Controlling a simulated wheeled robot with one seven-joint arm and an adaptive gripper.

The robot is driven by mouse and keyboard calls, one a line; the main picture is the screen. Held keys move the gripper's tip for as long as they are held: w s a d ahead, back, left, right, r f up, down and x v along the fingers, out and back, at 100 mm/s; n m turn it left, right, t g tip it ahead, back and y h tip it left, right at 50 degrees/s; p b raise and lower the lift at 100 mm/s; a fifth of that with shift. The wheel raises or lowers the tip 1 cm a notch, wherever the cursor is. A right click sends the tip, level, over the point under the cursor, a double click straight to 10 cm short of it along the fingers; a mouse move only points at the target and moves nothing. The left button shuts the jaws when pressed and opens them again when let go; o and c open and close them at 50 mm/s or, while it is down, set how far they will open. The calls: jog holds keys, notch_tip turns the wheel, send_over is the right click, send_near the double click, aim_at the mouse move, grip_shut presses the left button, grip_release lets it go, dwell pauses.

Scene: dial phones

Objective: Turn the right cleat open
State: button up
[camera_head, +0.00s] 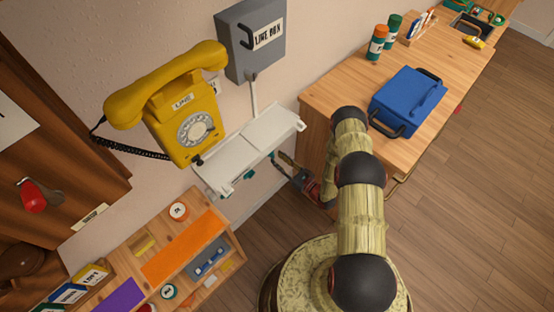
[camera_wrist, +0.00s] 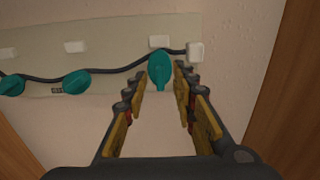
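Several teal cleats sit in a row on a pale plate (camera_wrist: 110,50) on the wall, with a dark cable running along them. The right cleat (camera_wrist: 160,68) has a rounded head and a narrow tab pointing down. The middle cleat (camera_wrist: 77,82) and left cleat (camera_wrist: 12,85) are to its left in the wrist view. My gripper (camera_wrist: 160,74) is open, its fingertips on either side of the right cleat with a gap visible on both sides. I cannot tell the exact depth between them. In the head view my gripper (camera_head: 284,160) is beside the white shelf, and the cleats are mostly hidden below it.
A white shelf (camera_head: 240,150) juts from the wall under a yellow phone (camera_head: 180,110) and a grey line box (camera_head: 250,40). A wooden bench (camera_head: 335,85) with a blue case (camera_head: 408,100) is right. A wooden organiser (camera_head: 130,262) is lower left. White clips (camera_wrist: 195,51) line the cable.

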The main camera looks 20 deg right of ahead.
jog(key=shift+x, duration=0.8)
jog(key=c, duration=0.3)
jog(key=c, duration=0.4)
grip_shut()
